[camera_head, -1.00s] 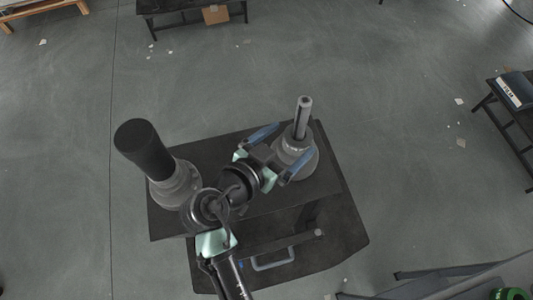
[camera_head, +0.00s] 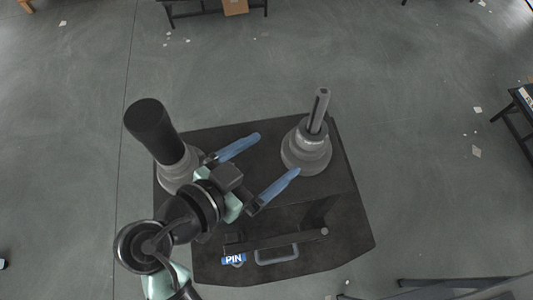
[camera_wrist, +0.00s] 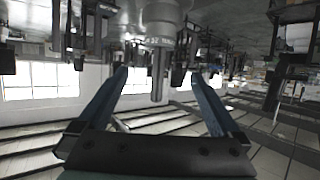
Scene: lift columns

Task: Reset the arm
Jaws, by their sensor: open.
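My gripper (camera_head: 268,164) has blue fingers spread wide and empty above the dark table in the head view. It also shows in the wrist view (camera_wrist: 160,82), its fingers on either side of the picture. A grey stepped column with a thin upright rod (camera_head: 306,148) stands to the right of the fingertips, with a gap between. It appears in the wrist view (camera_wrist: 160,30) beyond the fingers, upside down. A second column with a thick black top (camera_head: 155,130) stands at the left, partly hidden behind my arm at its base.
The dark table (camera_head: 345,215) carries both columns and has a grey handle (camera_head: 277,256) and a blue PIN label (camera_head: 233,259) near its front. A bench (camera_head: 200,10) stands far back, another table (camera_head: 522,110) at the right. Open floor lies around.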

